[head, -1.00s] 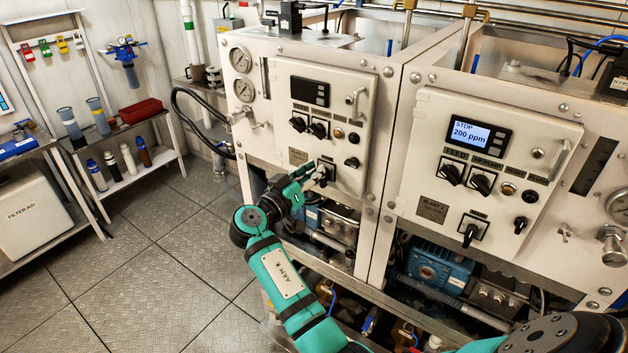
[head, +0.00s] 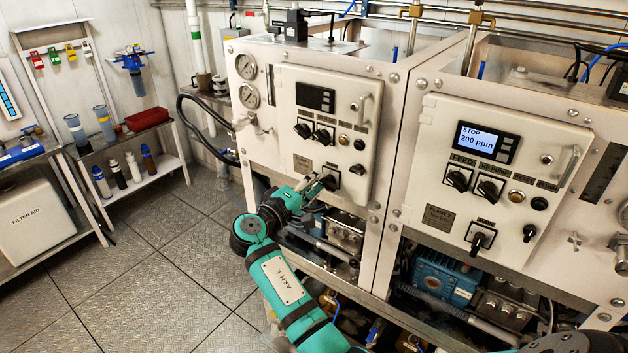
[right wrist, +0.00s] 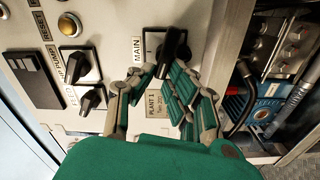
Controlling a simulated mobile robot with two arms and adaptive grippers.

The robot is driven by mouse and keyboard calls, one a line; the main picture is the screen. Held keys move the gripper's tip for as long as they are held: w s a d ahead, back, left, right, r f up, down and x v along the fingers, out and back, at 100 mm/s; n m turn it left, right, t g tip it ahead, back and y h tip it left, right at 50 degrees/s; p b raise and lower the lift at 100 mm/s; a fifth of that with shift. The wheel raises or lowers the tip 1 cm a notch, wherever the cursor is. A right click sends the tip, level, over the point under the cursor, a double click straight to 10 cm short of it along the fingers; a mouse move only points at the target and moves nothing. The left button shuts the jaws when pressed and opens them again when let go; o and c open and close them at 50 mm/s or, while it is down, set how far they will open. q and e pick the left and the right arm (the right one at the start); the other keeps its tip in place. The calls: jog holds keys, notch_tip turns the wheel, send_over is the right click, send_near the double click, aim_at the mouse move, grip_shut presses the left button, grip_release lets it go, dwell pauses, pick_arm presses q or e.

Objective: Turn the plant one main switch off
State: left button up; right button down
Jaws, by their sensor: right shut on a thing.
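The plant one main switch (head: 331,170) is a black knob low on the left machine's panel (head: 352,100), partly hidden by my gripper in the head view. In the right wrist view the black main switch (right wrist: 173,46) sits beside the MAIN label, with a PLANT 1 plate (right wrist: 156,104) near it. My right gripper (head: 322,182) has its fingers at the knob and is shut on it; the fingers also show in the right wrist view (right wrist: 160,80). The display (head: 314,97) of the left panel is dark. My left gripper is out of view.
The right machine's panel (head: 500,200) has a lit display (head: 484,139) reading STOP 200 ppm and its own main switch (head: 478,240). Other selector knobs (head: 313,132) sit above my right gripper. Pumps and pipes (head: 345,235) lie below it. Floor (head: 160,260) is clear at left.

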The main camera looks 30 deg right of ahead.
jog(key=shift+w+f+n+p, duration=0.1)
jog(key=shift+n+p, duration=0.35)
jog(key=shift+n, duration=1.05)
jog(key=c, duration=1.3)
grip_release()
jog(key=shift+f, duration=0.15)
jog(key=shift+c, duration=0.2)
jog(key=v, duration=0.7)
jog(key=shift+a, duration=0.15)
